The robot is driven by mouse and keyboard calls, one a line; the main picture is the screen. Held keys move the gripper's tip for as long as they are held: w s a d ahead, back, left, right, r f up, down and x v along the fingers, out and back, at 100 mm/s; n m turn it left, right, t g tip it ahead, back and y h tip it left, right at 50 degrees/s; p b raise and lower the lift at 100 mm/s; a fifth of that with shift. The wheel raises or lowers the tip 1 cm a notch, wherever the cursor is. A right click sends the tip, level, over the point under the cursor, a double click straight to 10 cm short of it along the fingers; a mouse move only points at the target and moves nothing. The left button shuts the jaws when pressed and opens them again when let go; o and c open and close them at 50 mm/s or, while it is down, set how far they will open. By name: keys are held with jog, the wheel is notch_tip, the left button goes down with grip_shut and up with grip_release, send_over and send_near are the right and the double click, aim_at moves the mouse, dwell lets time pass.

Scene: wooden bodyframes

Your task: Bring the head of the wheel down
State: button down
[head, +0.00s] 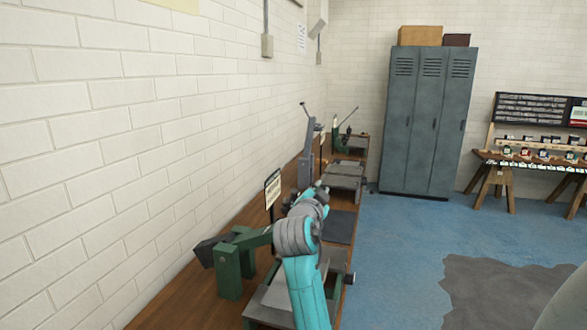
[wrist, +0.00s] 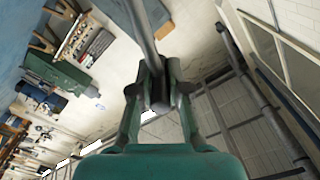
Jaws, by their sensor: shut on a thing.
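My gripper (wrist: 158,90) is shut on a grey metal bar (wrist: 142,30) in the wrist view, and the bar runs up and out of the top of that view. In the head view my teal arm reaches forward over the bench, and its far end hides most of my gripper (head: 321,188). A grey upright arm of a bench machine (head: 306,152) stands just behind it, tilted slightly, with a thin rod at its top. I cannot tell whether the held bar belongs to that machine. The wheel itself is not clear in either view.
A green machine (head: 229,271) with a dark head stands nearer on the wooden bench (head: 180,312), beside the brick wall. Another green machine (head: 338,134) stands at the far end. Grey lockers (head: 428,125) and a wooden table (head: 535,163) are beyond. The blue floor at right is open.

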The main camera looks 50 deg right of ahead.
jog(key=s+d+f+m, duration=0.1)
jog(key=s+f+m, duration=0.1)
jog(key=f, duration=0.6)
jog(key=s+d+f+m, duration=0.1)
jog(key=s+f+m, duration=0.1)
jog(key=s+f, duration=0.3)
jog(key=shift+d+f, duration=0.3)
jog(key=shift+f, duration=1.3)
jog(key=shift+s+f, duration=0.1)
jog(key=shift+s, duration=0.05)
jog(key=c, duration=1.2)
grip_release()
jog(key=shift+f, duration=0.15)
jog(key=shift+o, duration=0.2)
jog(key=shift+r, duration=0.25)
jog(key=v, duration=1.2)
